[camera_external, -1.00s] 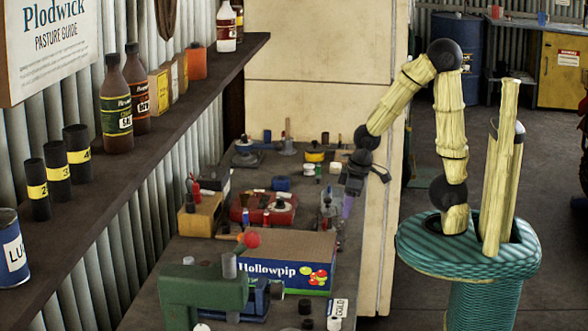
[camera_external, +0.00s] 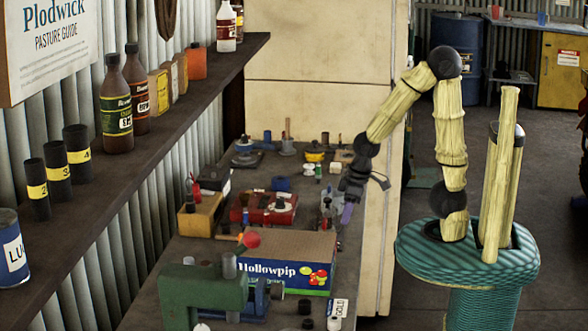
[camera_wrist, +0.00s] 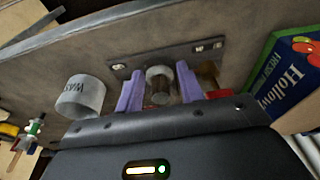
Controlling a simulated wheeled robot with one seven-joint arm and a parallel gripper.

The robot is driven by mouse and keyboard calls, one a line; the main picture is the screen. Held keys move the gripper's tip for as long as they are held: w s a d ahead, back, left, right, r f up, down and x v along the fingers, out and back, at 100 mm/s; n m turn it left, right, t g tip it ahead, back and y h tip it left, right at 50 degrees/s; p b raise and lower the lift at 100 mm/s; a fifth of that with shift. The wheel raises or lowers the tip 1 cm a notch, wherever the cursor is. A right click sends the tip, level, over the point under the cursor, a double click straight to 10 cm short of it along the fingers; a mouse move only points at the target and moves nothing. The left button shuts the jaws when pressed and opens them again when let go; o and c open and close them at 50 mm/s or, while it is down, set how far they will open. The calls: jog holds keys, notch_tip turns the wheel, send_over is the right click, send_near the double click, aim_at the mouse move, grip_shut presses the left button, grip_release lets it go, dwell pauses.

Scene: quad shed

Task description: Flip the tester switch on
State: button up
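My gripper (camera_external: 347,212) hangs over the right edge of the bench, left of the pale cabinet. In the wrist view its two purple fingers (camera_wrist: 159,90) stand apart. A short cylinder with a pale grey cap (camera_wrist: 158,73) shows between them, with gaps to both fingers. It lies in front of a dark plate (camera_wrist: 182,56) with a small metal fitting near each end. A brownish cylinder (camera_wrist: 208,74) shows beside the right finger. I cannot tell for sure which of these parts is the tester switch, nor its position.
The Hollowpip box (camera_external: 285,262) is close by, on the right in the wrist view (camera_wrist: 290,75). A red case (camera_external: 263,209) and a green machine (camera_external: 205,297) crowd the bench (camera_external: 205,252).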

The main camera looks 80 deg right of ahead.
jog(key=shift+w+r, duration=0.1)
jog(key=shift+r, duration=0.35)
jog(key=c, duration=0.7)
jog(key=w+v, duration=0.1)
jog(key=v, duration=0.5)
jog(key=w+v, duration=0.1)
jog(key=v, duration=0.5)
jog(key=w+r+v, duration=0.1)
jog(key=w+v, duration=0.1)
jog(key=v, duration=0.4)
grip_shut()
jog(key=w+d+r+m+y+p, duration=0.1)
jog(key=w+d+m+p, duration=0.45)
jog(key=m, duration=0.55)
jog(key=w+d+r+m+p, duration=0.1)
jog(key=w+d+m+p, duration=0.1)
jog(key=w+m+p, duration=0.55)
jog(key=w+d+f+m+g+h+p, duration=0.15)
jog(key=w+d+m+p, duration=0.55)
jog(key=m, duration=1)
notch_tip(320, 180, down, 6)
jog(key=d, duration=0.1)
jog(key=shift+s+d+b, duration=0.15)
jog(key=shift+s+b, duration=0.25)
jog(key=shift+b, duration=0.05)
jog(key=shift+r+m+t+y, duration=0.1)
jog(key=shift+m+t+y, duration=0.15)
